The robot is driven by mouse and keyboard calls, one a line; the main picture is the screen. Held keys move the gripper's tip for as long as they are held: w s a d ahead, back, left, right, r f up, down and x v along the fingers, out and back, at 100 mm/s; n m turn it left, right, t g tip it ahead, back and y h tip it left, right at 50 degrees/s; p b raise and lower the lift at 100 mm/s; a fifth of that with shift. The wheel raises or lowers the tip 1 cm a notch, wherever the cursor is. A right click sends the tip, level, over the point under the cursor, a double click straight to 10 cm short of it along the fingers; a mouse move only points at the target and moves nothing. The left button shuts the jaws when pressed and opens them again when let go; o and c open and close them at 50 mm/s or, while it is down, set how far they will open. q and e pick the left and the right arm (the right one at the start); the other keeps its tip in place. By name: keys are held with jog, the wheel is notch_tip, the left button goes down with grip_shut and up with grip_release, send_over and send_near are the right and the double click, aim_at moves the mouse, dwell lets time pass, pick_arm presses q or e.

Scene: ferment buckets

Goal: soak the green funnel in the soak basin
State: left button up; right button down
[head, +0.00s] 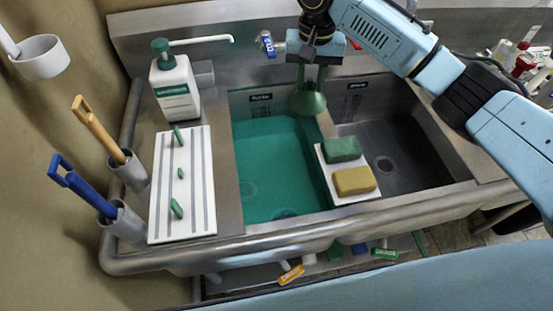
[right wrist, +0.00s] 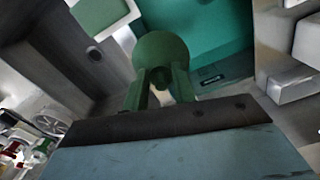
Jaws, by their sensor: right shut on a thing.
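The green funnel (head: 308,101) hangs below my right gripper (head: 315,77) near the back of the sink, over the right back edge of the soak basin. My right gripper is shut on the funnel. In the right wrist view the funnel (right wrist: 158,60) shows between the two green fingers (right wrist: 160,92). The soak basin (head: 275,165) is the left sink bowl, filled with teal liquid. The funnel appears above the liquid; its exact height is hard to tell. My left gripper is not in view.
A white tray (head: 325,180) with a green sponge (head: 342,149) and a yellow sponge (head: 354,181) sits on the divider. The right bowl (head: 400,150) looks empty. A dispenser bottle (head: 175,85) and a striped mat (head: 160,222) with small green pieces stand left.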

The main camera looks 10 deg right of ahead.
jog(key=shift+m, duration=0.9)
jog(key=w, duration=0.2)
jog(key=w+a+p, duration=0.1)
jog(key=w, duration=0.1)
jog(key=shift+w+a+f, duration=0.1)
jog(key=shift+w+a, duration=0.05)
jog(key=shift+w, duration=0.05)
jog(key=s+a+f+m+b, duration=0.1)
jog(key=s+a+f+m, duration=0.1)
jog(key=f, duration=0.8)
jog(key=s+a+f+m+b, duration=0.2)
jog(key=f, duration=0.9)
jog(key=s+a+f+m+b, duration=0.1)
jog(key=s+a+f+b, duration=0.1)
jog(key=f, duration=0.8)
jog(key=shift+s+a+f+m, duration=0.1)
jog(key=shift+s+f+m, duration=0.05)
jog(key=shift+s+m, duration=0.2)
pick_arm(q)
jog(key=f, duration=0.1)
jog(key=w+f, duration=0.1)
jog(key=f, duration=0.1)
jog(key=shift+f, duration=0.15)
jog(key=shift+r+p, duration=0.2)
jog(key=shift+p, duration=0.1)
pick_arm(e)
jog(key=shift+a, duration=0.15)
